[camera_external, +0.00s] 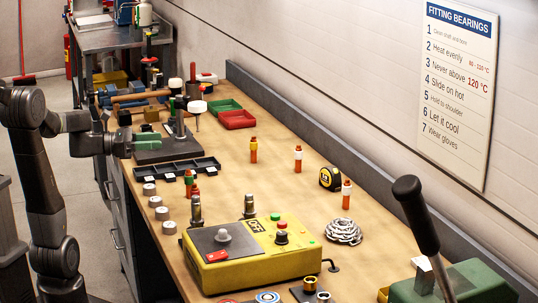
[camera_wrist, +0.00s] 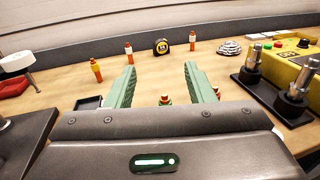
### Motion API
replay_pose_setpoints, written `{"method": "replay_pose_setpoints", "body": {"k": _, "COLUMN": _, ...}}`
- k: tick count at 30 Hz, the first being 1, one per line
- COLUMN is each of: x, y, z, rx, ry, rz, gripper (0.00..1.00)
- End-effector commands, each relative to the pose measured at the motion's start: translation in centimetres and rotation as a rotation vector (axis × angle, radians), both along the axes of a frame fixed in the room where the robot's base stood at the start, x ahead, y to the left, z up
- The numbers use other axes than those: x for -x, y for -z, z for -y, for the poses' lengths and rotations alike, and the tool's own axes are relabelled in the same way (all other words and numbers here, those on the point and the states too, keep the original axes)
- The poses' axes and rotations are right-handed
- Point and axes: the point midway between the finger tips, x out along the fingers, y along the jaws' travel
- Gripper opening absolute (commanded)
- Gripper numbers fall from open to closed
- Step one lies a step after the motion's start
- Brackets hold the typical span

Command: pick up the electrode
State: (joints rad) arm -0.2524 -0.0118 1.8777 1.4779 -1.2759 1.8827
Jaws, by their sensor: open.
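No thing is clearly recognisable as the electrode. Green-topped orange pieces (camera_external: 188,178) stand by the black tray; in the wrist view one (camera_wrist: 165,99) shows low between the fingers, partly hidden by my gripper's body. My gripper (camera_external: 147,136) (camera_wrist: 161,75) has green fingers spread apart with nothing between their tips. It is at the bench's left side, above the tray's far end.
A yellow control box (camera_external: 262,262), metal posts (camera_external: 196,211) and a tape measure (camera_external: 330,179) stand nearer the camera. Red (camera_external: 237,120) and green bins are behind. The bench's middle is mostly clear.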

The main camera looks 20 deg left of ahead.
Motion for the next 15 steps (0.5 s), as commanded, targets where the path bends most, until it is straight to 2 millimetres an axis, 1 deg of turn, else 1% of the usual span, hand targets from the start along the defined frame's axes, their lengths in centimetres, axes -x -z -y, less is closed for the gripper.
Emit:
{"method": "replay_pose_setpoints", "body": {"k": 1, "x": -1.2, "y": -0.4, "z": 0.1, "rx": 0.004, "ry": -0.014, "rz": 0.014, "gripper": 0.49}}
{"method": "replay_pose_setpoints", "body": {"k": 5, "x": -4.5, "y": -1.4, "z": 0.4, "rx": 0.018, "ry": -0.070, "rz": 0.056, "gripper": 0.49}}
{"method": "replay_pose_setpoints", "body": {"k": 11, "x": -10.1, "y": -3.0, "z": 1.2, "rx": 0.039, "ry": -0.170, "rz": 0.114, "gripper": 0.49}}
{"method": "replay_pose_setpoints", "body": {"k": 14, "x": -13.6, "y": -3.7, "z": 1.9, "rx": 0.049, "ry": -0.231, "rz": 0.138, "gripper": 0.49}}
{"method": "replay_pose_setpoints", "body": {"k": 15, "x": -15.1, "y": -3.9, "z": 2.3, "rx": 0.053, "ry": -0.260, "rz": 0.145, "gripper": 0.49}}
